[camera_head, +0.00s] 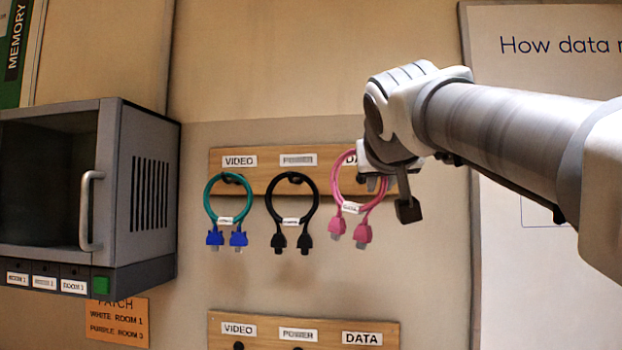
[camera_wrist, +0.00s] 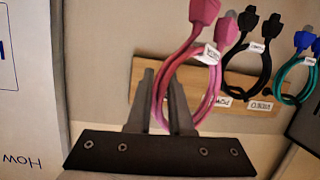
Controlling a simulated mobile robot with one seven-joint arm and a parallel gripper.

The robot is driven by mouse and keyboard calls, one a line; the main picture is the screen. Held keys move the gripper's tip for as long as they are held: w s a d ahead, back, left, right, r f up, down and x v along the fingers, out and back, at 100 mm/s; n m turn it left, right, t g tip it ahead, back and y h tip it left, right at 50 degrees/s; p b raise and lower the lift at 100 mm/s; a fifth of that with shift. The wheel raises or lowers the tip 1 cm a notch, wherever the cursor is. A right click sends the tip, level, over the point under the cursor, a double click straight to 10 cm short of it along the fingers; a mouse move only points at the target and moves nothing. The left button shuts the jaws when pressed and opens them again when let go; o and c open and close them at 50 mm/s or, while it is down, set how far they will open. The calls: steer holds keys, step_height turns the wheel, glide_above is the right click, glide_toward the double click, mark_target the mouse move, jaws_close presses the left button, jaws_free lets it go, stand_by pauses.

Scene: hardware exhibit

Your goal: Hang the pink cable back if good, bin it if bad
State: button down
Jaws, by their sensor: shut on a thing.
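The pink cable (camera_head: 337,188) is a loop with a white tag and two pink plugs pointing down, in front of the upper board (camera_head: 258,184), at its DATA place. My gripper (camera_head: 384,184) is at the right side of the loop. In the wrist view, which is upside down, my gripper (camera_wrist: 161,90) is shut on the pink cable (camera_wrist: 214,88). My gripper hides part of the DATA label and the peg there, so I cannot tell whether the loop rests on a peg.
A teal cable (camera_head: 207,198) with blue plugs hangs under VIDEO and a black cable (camera_head: 270,205) under POWER, close on the left. A lower board (camera_head: 268,336) has the same labels. A white poster (camera_head: 490,120) is at right.

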steer(key=x, duration=0.8)
steer(key=shift+d+p, duration=0.3)
steer(key=shift+p, duration=0.15)
stand_by(0.4)
steer(key=shift+w+f, duration=0.1)
steer(key=shift+f, duration=0.05)
stand_by(0.4)
steer(key=c, duration=0.7)
jaws_free()
steer(key=shift+c, duration=0.2)
steer(key=b+v, duration=0.3)
steer(key=v, duration=1.4)
steer(key=shift+s, duration=0.25)
steer(key=s+f+g, duration=0.3)
steer(key=s+f, duration=0.2)
steer(key=f, duration=1)
steer(key=s+d+f+g+y, duration=0.1)
steer(key=s+f+g, duration=0.2)
steer(key=f, duration=1.2)
steer(key=s+f+g+y, duration=0.1)
steer(key=s+f+g, duration=0.2)
steer(key=s+f, duration=0.4)
step_height(320, 180, down, 8)
steer(key=shift+s+d+f+n, duration=0.1)
steer(key=shift+s+d+n, duration=0.15)
steer(key=shift+d+n, duration=0.15)
